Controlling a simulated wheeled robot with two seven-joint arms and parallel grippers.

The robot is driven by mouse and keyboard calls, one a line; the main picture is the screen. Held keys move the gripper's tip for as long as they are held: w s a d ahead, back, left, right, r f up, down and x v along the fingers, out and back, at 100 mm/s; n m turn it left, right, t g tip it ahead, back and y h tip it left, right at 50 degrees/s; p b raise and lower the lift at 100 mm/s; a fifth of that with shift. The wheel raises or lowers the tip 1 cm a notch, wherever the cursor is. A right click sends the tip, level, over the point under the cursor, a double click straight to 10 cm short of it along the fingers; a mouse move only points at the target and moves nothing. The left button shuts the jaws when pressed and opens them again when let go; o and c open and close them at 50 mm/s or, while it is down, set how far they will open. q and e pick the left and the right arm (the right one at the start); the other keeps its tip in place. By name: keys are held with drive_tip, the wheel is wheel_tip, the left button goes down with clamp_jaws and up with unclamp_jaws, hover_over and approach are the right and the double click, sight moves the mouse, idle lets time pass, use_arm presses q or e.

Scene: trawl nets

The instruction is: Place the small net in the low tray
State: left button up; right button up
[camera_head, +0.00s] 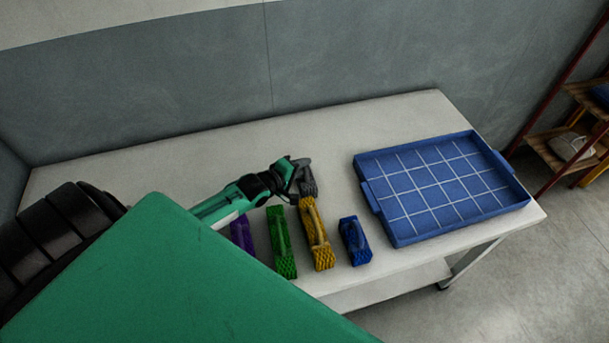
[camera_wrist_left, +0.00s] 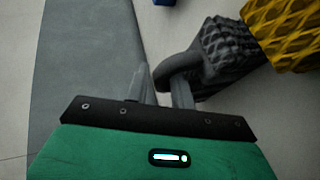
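A small dark grey net (camera_head: 309,183) with a loop handle is at the far end of the yellow net; it also shows in the left wrist view (camera_wrist_left: 230,50). My left gripper (camera_head: 297,174) is at its handle. In the left wrist view my left gripper (camera_wrist_left: 162,88) has one strand of the loop between its fingers, with little gap, and looks shut on it. Whether the grey net touches the table is unclear. The low blue tray (camera_head: 440,186), with a white grid, lies empty on the table to the right. My right gripper is not in view.
A yellow net (camera_head: 316,235), green net (camera_head: 281,243), blue net (camera_head: 354,241) and partly hidden purple net (camera_head: 242,234) stand near the table's front edge. The pale table (camera_head: 400,118) is clear behind the nets and tray. A shelf (camera_head: 560,150) stands beyond the right end.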

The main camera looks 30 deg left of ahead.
use_arm(q)
drive_tip(key=shift+w+d+f, duration=0.1)
drive_tip(key=shift+w+f, duration=0.1)
drive_tip(key=shift+w, duration=0.35)
clamp_jaws()
